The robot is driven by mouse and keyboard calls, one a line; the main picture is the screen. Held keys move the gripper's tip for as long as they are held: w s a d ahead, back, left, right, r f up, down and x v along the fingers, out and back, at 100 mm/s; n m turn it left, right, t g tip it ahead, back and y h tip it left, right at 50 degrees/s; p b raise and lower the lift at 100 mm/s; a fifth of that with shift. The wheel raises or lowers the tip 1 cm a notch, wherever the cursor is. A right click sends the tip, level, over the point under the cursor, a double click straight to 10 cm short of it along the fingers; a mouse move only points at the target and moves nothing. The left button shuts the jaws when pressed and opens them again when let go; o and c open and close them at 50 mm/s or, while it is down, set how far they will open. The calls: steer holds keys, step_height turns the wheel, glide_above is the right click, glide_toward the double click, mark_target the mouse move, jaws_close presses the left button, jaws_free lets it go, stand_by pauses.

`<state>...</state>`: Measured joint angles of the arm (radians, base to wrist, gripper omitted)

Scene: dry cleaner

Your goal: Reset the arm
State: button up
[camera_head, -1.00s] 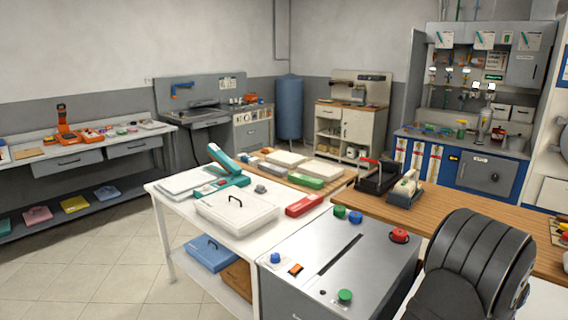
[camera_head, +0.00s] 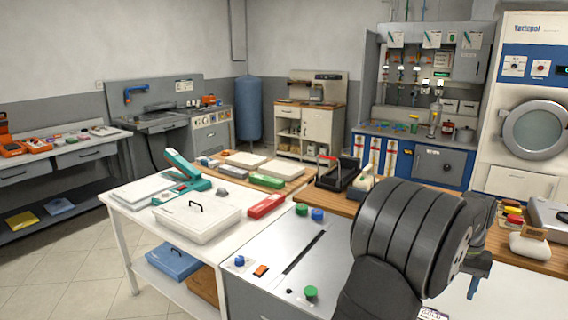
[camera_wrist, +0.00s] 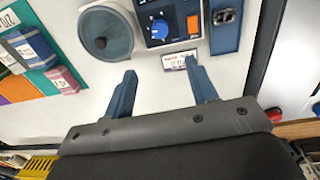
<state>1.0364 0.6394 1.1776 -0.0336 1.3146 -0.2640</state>
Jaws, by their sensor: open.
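My gripper (camera_wrist: 163,92) shows in the wrist view with two blue-grey fingers spread apart and nothing between them. Beyond the fingers is a pale panel (camera_wrist: 150,75) with a blue dial (camera_wrist: 159,29), an orange button (camera_wrist: 193,24) and a small label (camera_wrist: 179,61). In the head view my dark, ribbed arm fills the lower right and hides part of the worktop behind it. The fingers are not clearly seen in that view.
A grey control cabinet (camera_head: 270,265) with coloured buttons stands left of my arm. A white table (camera_head: 140,215) holds a white lidded box (camera_head: 197,222) and a red box (camera_head: 266,206). A washing machine (camera_head: 537,130) stands at back right. Tiled floor (camera_head: 60,285) is open at left.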

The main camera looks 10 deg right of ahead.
steer(key=f, duration=1.6)
steer(key=shift+s+d+f, duration=0.15)
steer(key=shift+s+f, duration=0.1)
steer(key=shift+f, duration=0.1)
steer(key=shift+r+m, duration=0.1)
steer(key=shift+m, duration=0.3)
steer(key=m, duration=0.8)
steer(key=shift+m, duration=0.3)
steer(key=shift+w+d+r+m, duration=0.1)
steer(key=shift+r+m, duration=0.1)
steer(key=shift+m, duration=0.1)
steer(key=shift+r, duration=2.05)
